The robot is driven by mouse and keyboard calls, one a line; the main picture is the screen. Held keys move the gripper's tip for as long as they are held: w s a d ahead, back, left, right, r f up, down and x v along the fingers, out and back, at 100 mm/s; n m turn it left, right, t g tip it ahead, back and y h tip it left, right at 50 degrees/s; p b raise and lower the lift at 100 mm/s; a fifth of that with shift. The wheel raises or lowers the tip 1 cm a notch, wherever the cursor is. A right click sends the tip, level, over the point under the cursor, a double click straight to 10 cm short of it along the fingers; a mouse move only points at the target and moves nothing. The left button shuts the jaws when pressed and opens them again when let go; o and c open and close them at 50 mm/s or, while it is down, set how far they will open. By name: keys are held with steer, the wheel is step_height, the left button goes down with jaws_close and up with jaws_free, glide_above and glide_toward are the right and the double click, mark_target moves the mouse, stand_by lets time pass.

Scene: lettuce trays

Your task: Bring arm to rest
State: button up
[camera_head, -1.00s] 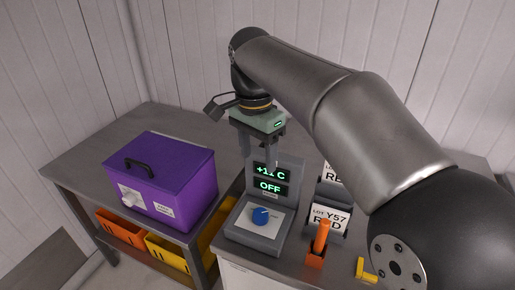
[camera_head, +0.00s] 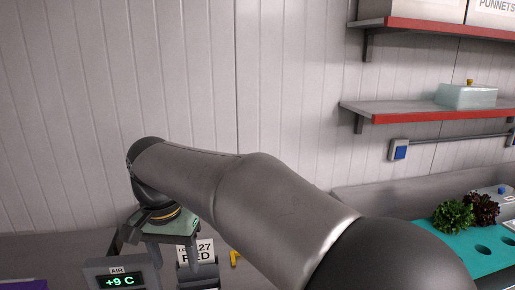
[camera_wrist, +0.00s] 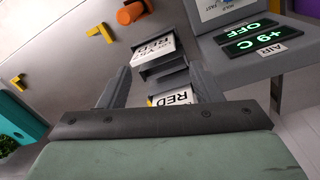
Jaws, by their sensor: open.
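My gripper (camera_wrist: 160,70) is open and empty in the wrist view, its two fingers spread above the worktop. In the head view its green body (camera_head: 172,224) hangs at the lower left, with the fingers partly hidden. My arm stays stretched out across the picture. Between the fingers in the wrist view are dark holders with white labels (camera_wrist: 155,48) reading "RED". A label (camera_head: 195,252) also shows beside the gripper in the head view.
A control unit with a display (camera_head: 120,281) reads +9 C; the wrist view also shows OFF. An orange handle (camera_wrist: 130,13) and yellow pieces (camera_wrist: 99,32) lie near the holders. Lettuce heads (camera_head: 453,216) sit in a teal tray (camera_head: 455,246) at right. Red-edged shelves (camera_head: 440,115) are on the wall.

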steer(key=d+f, duration=0.4)
steer(key=d, duration=1)
steer(key=s+d+f, duration=0.5)
steer(key=s+d, duration=0.1)
steer(key=d, duration=0.3)
steer(key=s+d+f+n, duration=0.1)
steer(key=s+d+f, duration=0.4)
steer(key=d, duration=0.3)
steer(key=shift+s+d+f+y, duration=0.15)
steer(key=shift+s+d+y, duration=0.2)
steer(key=shift+s, duration=0.4)
